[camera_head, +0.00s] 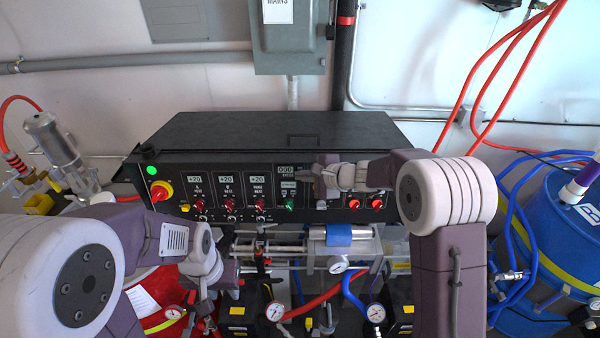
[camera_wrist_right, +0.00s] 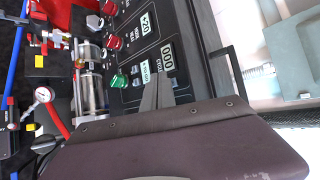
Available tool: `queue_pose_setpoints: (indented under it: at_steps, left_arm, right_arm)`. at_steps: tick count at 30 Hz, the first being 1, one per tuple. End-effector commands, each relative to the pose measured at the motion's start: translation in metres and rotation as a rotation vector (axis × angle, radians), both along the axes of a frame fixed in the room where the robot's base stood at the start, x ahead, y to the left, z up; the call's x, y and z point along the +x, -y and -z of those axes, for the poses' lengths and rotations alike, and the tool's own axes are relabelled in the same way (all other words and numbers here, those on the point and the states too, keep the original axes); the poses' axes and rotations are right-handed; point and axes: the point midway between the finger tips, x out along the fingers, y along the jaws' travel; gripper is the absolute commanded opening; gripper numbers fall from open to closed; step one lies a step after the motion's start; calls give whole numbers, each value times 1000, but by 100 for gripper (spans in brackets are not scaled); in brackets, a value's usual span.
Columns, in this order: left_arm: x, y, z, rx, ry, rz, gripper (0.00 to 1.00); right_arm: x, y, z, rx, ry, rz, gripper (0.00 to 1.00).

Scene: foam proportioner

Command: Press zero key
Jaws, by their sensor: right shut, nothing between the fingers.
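The black control panel (camera_head: 240,170) faces me, with a counter display reading 000 (camera_head: 286,169) and a smaller display (camera_head: 288,185) below it. In the right wrist view the counter display (camera_wrist_right: 167,57) lies just beyond my fingertips. My right gripper (camera_head: 316,172) is shut and empty, its tips in front of the panel just right of the displays; it also shows in the right wrist view (camera_wrist_right: 160,88). I cannot make out the zero key; the gripper covers part of the panel there. My left gripper (camera_head: 236,276) is low at the left, below the panel, its fingers unclear.
Red knobs (camera_head: 230,206) and a green knob (camera_head: 290,205) line the panel's lower edge, with a red-yellow switch (camera_head: 160,191) at left. Pipes and gauges (camera_head: 275,311) crowd the space below. A blue drum (camera_head: 560,240) with hoses stands at right.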

Motion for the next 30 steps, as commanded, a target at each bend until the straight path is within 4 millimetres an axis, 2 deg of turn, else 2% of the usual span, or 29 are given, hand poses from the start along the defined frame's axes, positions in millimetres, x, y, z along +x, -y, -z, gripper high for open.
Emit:
queue_pose_setpoints:
  at_steps: [8,21,30]
  left_arm:
    - [0,0,2,0,0,0,36]
    - [0,0,29,0,0,0,36]
    - [0,0,29,0,0,0,36]
  right_arm:
    - [-2,0,0,1,-1,1,0]
    - [-44,0,-7,1,1,0,0]
    - [-49,0,-10,0,-1,0,0]
